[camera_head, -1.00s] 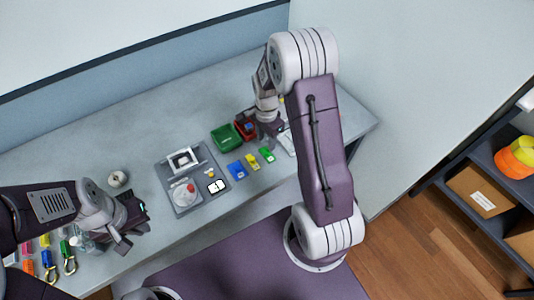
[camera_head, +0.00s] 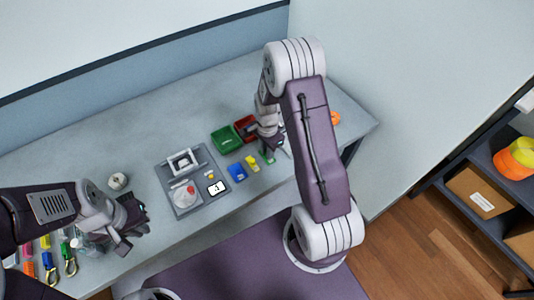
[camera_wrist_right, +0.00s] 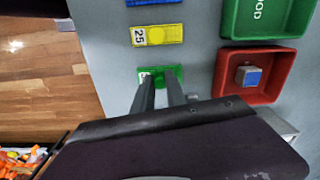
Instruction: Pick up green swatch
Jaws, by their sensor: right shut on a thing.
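The green swatch (camera_wrist_right: 174,69) lies on the grey table at the fingertips of my right gripper (camera_wrist_right: 160,82) in the right wrist view. The fingers are shut on it and cover part of it. In the head view only a small bit of the green swatch (camera_head: 269,160) shows below my right gripper (camera_head: 272,152). The yellow swatch (camera_head: 252,163) and the blue swatch (camera_head: 236,172) lie in a row beside it. My left gripper (camera_head: 132,238) is open and empty above the left part of the table.
A green bin (camera_head: 226,138) and a red bin (camera_wrist_right: 268,88) stand behind the swatches; the red one holds a blue block (camera_wrist_right: 248,76). A grey tray (camera_head: 205,160) with a dish is left of the swatches. Carabiners and straps (camera_head: 50,265) lie at the far left.

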